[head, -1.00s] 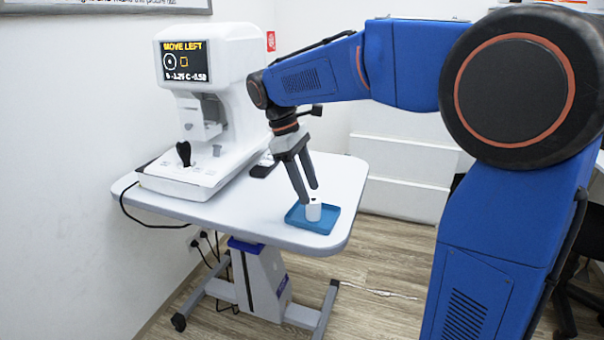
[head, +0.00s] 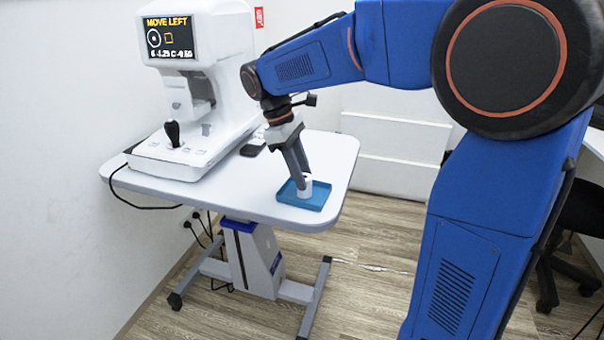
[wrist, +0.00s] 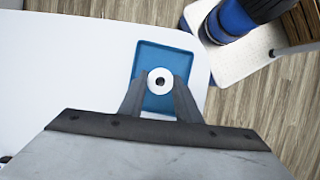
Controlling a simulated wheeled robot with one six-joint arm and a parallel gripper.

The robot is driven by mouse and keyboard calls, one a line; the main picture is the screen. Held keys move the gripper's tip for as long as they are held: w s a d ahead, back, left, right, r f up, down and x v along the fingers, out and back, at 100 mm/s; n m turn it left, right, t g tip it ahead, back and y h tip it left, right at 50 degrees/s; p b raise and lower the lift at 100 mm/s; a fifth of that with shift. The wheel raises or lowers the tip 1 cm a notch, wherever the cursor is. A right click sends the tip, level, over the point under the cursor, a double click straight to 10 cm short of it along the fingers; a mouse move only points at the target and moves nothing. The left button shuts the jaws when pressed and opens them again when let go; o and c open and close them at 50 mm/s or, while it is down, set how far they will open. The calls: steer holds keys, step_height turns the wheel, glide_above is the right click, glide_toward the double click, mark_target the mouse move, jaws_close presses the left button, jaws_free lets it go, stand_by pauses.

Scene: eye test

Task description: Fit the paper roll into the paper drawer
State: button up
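The paper roll (head: 306,186) is a small white cylinder standing upright in a blue tray (head: 317,201) on the table. The wrist view shows the roll (wrist: 160,81) from above with a dark hole in its middle. My gripper (head: 303,177) is lowered over the tray. Its two grey fingers (wrist: 160,84) lie on either side of the roll, very near it; I cannot tell whether they press on it. The white eye-test machine (head: 200,75) stands at the table's left, its screen reading "MOVE LEFT". I cannot make out a paper drawer.
The white table (head: 235,192) has clear room between the tray and the machine. A black joystick (head: 172,133) rises from the machine's base. A small dark object (head: 252,149) lies behind the tray. A cable hangs off the left edge.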

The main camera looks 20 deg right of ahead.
mark_target(309, 177)
steer(key=shift+r, duration=0.15)
steer(key=shift+c, duration=0.4)
steer(key=shift+r, duration=1.85)
